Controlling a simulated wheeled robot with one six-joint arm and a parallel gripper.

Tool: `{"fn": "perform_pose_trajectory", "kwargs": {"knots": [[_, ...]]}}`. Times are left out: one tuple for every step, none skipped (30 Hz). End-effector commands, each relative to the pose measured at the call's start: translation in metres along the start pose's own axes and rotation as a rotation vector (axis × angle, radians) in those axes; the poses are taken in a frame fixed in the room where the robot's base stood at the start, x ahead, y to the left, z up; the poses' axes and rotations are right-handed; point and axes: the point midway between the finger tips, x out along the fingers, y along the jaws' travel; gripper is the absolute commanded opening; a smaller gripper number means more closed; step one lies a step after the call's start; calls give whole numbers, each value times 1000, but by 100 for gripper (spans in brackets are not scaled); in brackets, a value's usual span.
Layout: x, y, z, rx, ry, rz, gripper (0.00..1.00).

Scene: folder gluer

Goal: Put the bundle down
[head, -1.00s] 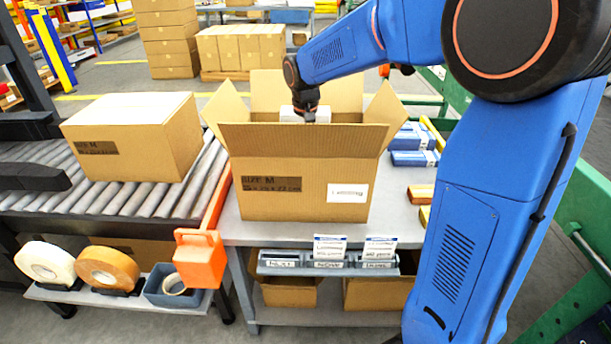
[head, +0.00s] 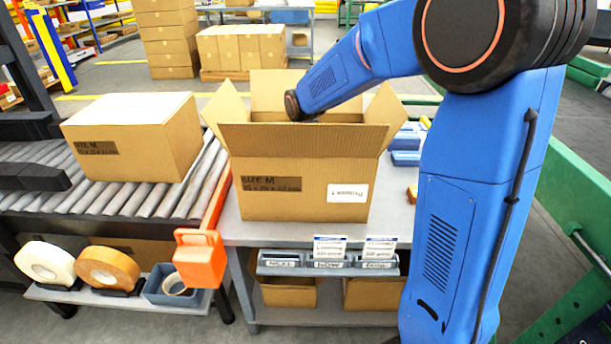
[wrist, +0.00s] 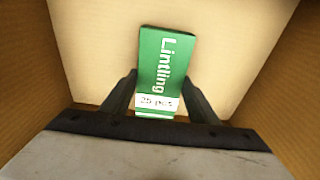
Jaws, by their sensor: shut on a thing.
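The bundle is a green and white pack (wrist: 165,70) with "Lintling" and "25 pcs" printed on it, seen in the wrist view between the jaws. My gripper (wrist: 160,100) is shut on it inside an open cardboard box. The box (head: 300,180) is marked size M and stands on the grey table with its flaps up. In the wrist view the box's bare floor (wrist: 90,50) shows beyond the pack; I cannot tell whether the pack touches it. In the head view the gripper and pack are hidden by the box's front wall and flap.
A closed cardboard box (head: 135,135) stands on the roller conveyor (head: 145,205) to the left. Blue packs (head: 406,148) lie on the table right of the open box. Box flaps and walls surround my gripper closely.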

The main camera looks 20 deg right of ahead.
Motion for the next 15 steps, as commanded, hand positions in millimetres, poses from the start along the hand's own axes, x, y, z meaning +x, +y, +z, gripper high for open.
{"fn": "perform_pose_trajectory", "kwargs": {"knots": [[1, 0, 0, 0, 0, 0, 28], [2, 0, 0, 0, 0, 0, 28], [3, 0, 0, 0, 0, 0, 28], [2, 0, 0, 0, 0, 0, 61], [2, 0, 0, 0, 0, 0, 69], [2, 0, 0, 0, 0, 0, 73], [2, 0, 0, 0, 0, 0, 73], [2, 0, 0, 0, 0, 0, 73], [2, 0, 0, 0, 0, 0, 73], [2, 0, 0, 0, 0, 0, 73], [2, 0, 0, 0, 0, 0, 73], [2, 0, 0, 0, 0, 0, 73], [2, 0, 0, 0, 0, 0, 73], [2, 0, 0, 0, 0, 0, 73], [1, 0, 0, 0, 0, 0, 73]]}}
